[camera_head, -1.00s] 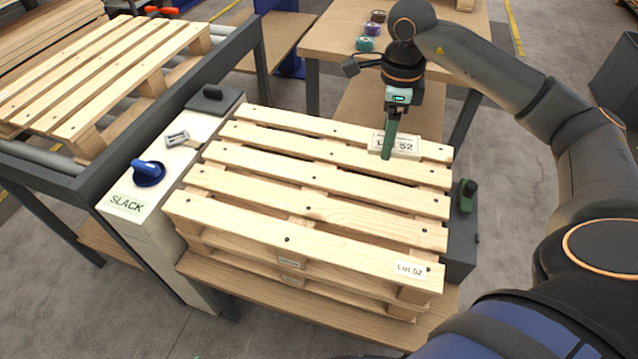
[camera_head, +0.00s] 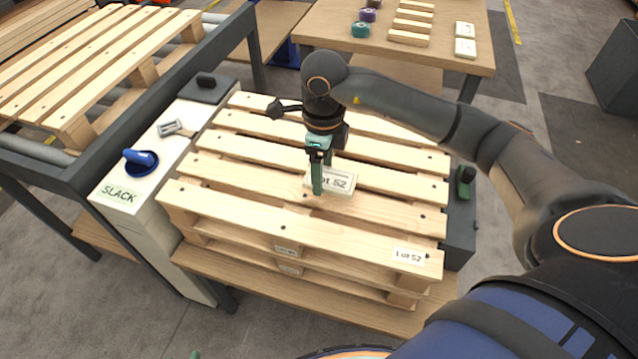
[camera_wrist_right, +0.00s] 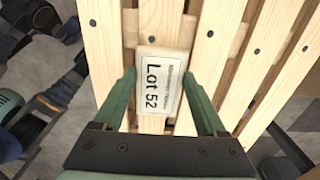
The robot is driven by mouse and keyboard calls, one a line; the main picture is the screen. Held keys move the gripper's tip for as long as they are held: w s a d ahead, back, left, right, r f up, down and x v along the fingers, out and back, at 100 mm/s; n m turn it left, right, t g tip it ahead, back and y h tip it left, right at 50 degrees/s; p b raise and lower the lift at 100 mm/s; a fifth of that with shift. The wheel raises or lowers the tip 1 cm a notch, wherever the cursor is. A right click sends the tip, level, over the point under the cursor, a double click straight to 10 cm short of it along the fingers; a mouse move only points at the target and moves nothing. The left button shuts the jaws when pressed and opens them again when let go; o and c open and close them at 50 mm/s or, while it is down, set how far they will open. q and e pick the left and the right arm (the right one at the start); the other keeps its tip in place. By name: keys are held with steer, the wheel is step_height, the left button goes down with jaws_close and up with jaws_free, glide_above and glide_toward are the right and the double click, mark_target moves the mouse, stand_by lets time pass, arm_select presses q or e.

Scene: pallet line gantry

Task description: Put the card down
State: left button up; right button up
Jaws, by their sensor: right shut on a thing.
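The card (camera_head: 342,180) is a pale, thick plate with a printed "Lot 52" label. My right gripper (camera_head: 318,190) is shut on it, over the middle of the top pallet (camera_head: 230,165). In the right wrist view the card (camera_wrist_right: 158,85) lies between the green fingers (camera_wrist_right: 165,88), label facing the camera, slightly tilted against the slats. I cannot tell whether its underside touches the slats. A similar "Lot 52" label (camera_head: 409,256) is on the pallet's near right corner.
A side cabinet marked SLACK (camera_head: 120,195) carries a blue knob (camera_head: 140,160). A dark post with a green handle (camera_head: 465,182) stands right of the pallet. The back table (camera_head: 330,30) holds tape rolls, wood strips and two pale plates (camera_head: 465,47). Nearby slats are bare.

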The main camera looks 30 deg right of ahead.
steer(key=shift+a+f, duration=0.25)
steer(key=shift+f, duration=0.05)
steer(key=shift+a+f+b, duration=0.15)
steer(key=shift+f+b, duration=0.15)
steer(key=shift+f, duration=1.4)
steer(key=shift+f, duration=0.1)
steer(key=o, duration=1.3)
steer(key=shift+r, duration=0.55)
step_height(320, 180, up, 10)
steer(key=shift+f+p, duration=0.1)
steer(key=shift+p, duration=0.75)
steer(key=shift+r, duration=0.7)
